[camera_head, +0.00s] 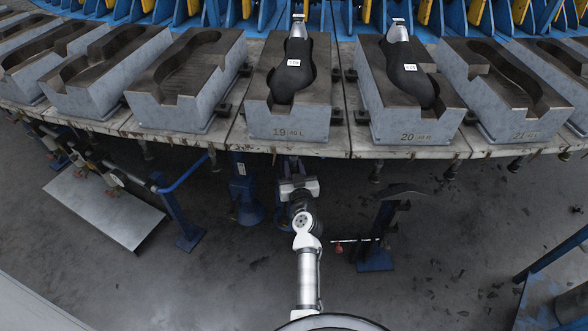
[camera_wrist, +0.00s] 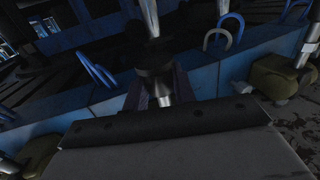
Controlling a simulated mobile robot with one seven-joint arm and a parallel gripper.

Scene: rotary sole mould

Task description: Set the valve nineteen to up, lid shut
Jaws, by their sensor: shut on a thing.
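Mould 19 (camera_head: 287,123) is a grey block at the table's front edge, with a black shoe form (camera_head: 291,78) in its cavity. No lid covers the top of this block. My gripper (camera_head: 291,165) is below the table edge under mould 19, and its tips are hard to make out there. In the wrist view my gripper (camera_wrist: 160,93) is shut around a dark valve handle (camera_wrist: 155,60) with a silver metal part. A silver rod (camera_wrist: 150,15) rises above it. Whether the valve points up cannot be told.
Mould 20 (camera_head: 418,126) with another black form stands to the right, and mould 21 (camera_head: 525,120) beyond it. Several rods and stands hang or stand below the table edge. A grey metal plate (camera_head: 105,208) is at the left. Open floor lies around my arm.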

